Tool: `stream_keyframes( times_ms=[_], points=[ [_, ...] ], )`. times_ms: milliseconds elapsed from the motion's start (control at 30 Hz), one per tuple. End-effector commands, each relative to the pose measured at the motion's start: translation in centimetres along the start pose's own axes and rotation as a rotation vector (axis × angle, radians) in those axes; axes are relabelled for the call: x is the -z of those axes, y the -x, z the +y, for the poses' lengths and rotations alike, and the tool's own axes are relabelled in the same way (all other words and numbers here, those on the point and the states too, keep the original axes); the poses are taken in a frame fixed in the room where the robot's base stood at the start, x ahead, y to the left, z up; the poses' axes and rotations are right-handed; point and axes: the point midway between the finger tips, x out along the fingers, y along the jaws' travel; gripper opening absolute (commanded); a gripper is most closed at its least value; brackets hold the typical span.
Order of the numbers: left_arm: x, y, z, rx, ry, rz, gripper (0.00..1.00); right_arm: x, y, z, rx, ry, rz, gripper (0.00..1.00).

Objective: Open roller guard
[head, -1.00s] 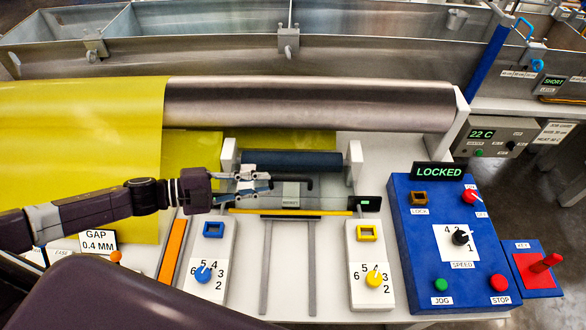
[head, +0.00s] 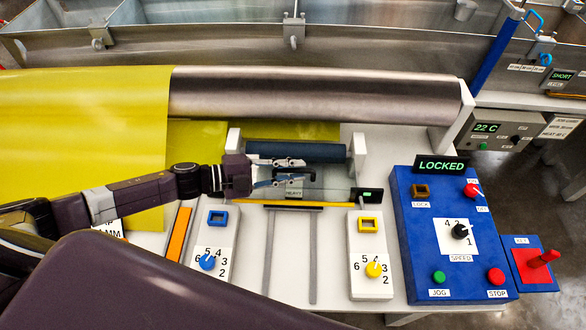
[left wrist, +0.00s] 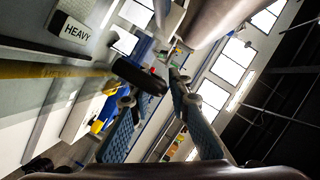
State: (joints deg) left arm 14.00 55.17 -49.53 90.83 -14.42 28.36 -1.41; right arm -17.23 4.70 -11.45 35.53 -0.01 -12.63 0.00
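The roller guard (head: 335,196) is a clear panel with a yellow front edge, lying in front of a dark blue roller (head: 300,151) between two white posts. It bears a label (head: 294,188), which reads HEAVY in the left wrist view (left wrist: 75,30). My left gripper (head: 310,170) comes in from the left over the guard, fingers apart. In the left wrist view, its fingers (left wrist: 160,100) are spread. A dark rounded bar end (left wrist: 142,76), perhaps the guard's handle, shows near the fingertips; I cannot tell if they touch it. My right gripper is not in view.
A blue control box (head: 410,250) with a LOCKED display (head: 441,166) stands at the right, beside a red key panel (head: 536,268). Two white dial blocks are in front of the guard. A large steel roller (head: 320,98) and yellow sheet (head: 80,130) lie behind.

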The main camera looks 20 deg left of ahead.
Motion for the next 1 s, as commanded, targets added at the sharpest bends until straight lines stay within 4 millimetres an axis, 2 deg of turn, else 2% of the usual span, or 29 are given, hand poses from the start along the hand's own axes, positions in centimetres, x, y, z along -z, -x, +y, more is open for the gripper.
stream_keyframes(
  times_ms=[33,200,567,1000],
  points=[
    [0.0,0.0,0.0,0.000,0.000,0.000,0.17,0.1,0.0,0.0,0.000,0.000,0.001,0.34],
    [0.0,0.0,0.0,0.000,0.000,0.000,0.00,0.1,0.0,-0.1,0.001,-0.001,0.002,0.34],
    [0.0,0.1,0.0,0.000,0.000,0.000,0.00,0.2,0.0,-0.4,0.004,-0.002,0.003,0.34],
    [0.2,0.1,-0.9,-0.018,0.050,0.001,0.00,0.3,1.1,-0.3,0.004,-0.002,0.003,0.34]
  ],
)
